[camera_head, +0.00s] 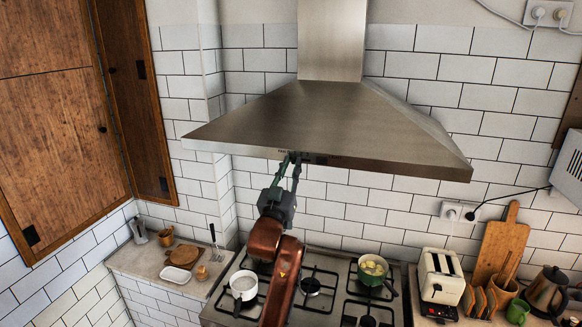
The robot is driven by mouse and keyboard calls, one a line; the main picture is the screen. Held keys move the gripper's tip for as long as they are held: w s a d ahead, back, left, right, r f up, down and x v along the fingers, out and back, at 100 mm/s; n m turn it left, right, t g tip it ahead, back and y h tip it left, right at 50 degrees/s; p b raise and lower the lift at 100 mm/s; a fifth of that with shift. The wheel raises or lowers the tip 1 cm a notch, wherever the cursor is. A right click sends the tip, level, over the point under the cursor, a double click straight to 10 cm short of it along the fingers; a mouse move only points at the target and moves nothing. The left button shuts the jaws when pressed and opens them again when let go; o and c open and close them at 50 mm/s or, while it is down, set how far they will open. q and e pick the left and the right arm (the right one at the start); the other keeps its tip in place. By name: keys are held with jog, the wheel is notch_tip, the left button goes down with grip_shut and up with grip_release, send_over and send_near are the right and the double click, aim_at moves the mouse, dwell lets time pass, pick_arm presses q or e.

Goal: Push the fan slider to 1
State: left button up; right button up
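The steel range hood (318,120) spans the middle of the view above the stove. Small dark markings and controls (292,152) show on its front lower edge, where the fan slider seems to be. The slider's position is too small to read. My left gripper (292,156) is raised from below, with its fingertips at this edge, over or very near the controls. Its fingers draw close together towards the tips. I cannot tell whether the tips meet or touch the slider. My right gripper is not in view.
Below is a gas stove (325,300) with a white pot (243,286) and a green pot (372,270). A toaster (440,277) and cutting board (498,245) stand at right. Wooden cabinets (60,110) are at left. The space before the hood is otherwise clear.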

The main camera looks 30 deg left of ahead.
pick_arm(q)
jog(key=shift+o, duration=0.7)
jog(key=shift+d, duration=0.1)
jog(key=v, duration=1.2)
jog(key=shift+w+f, duration=0.1)
